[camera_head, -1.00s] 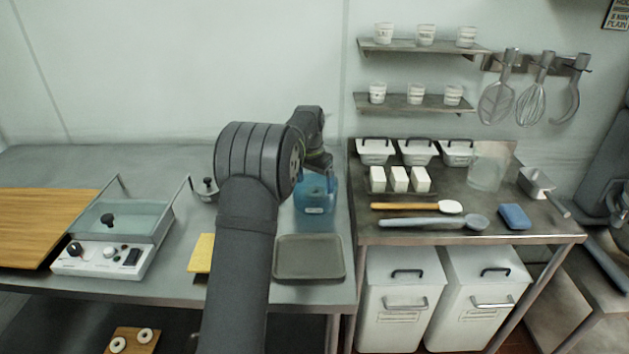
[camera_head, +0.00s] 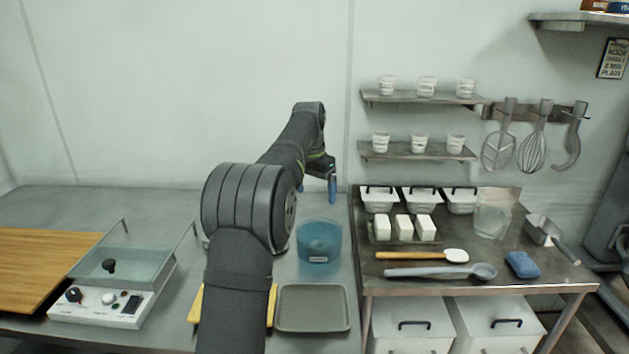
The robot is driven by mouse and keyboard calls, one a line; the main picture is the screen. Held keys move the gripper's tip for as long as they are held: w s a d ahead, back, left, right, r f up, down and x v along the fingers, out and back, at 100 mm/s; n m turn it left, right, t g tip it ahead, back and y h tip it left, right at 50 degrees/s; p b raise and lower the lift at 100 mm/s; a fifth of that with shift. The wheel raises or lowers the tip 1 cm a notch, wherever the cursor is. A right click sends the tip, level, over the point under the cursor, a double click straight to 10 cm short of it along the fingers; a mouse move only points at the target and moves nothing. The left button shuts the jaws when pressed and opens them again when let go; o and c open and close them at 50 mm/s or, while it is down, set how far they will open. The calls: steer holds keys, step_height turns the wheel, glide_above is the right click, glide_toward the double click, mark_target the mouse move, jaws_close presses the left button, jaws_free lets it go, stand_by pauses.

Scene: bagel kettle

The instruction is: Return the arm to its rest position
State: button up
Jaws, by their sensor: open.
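My arm rises from the bottom middle of the view and bends over toward the back wall. My gripper (camera_head: 331,188) is at the end of the arm, high above the back of the left table, with its blue fingertips pointing down. It is open, and I see nothing held in it. Below it, apart from it, stands a round blue translucent tub (camera_head: 319,258) with a rounded thing inside that I cannot make out.
A grey tray (camera_head: 313,319) lies in front of the tub. A glass-lidded kettle (camera_head: 112,285) and a wooden board (camera_head: 38,262) are at left. At right, a metal table (camera_head: 480,283) holds containers and utensils, below wall shelves (camera_head: 418,151). The air around the gripper is clear.

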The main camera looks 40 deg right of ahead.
steer(key=shift+a+r, duration=0.2)
steer(key=shift+r, duration=1.35)
steer(key=shift+f, duration=0.1)
steer(key=f, duration=0.5)
steer(key=d+f, duration=0.1)
steer(key=f, duration=0.5)
steer(key=d+f, duration=0.1)
steer(key=f, duration=0.5)
steer(key=shift+w+d, duration=0.1)
steer(key=shift+w, duration=0.05)
steer(key=shift+r, duration=0.5)
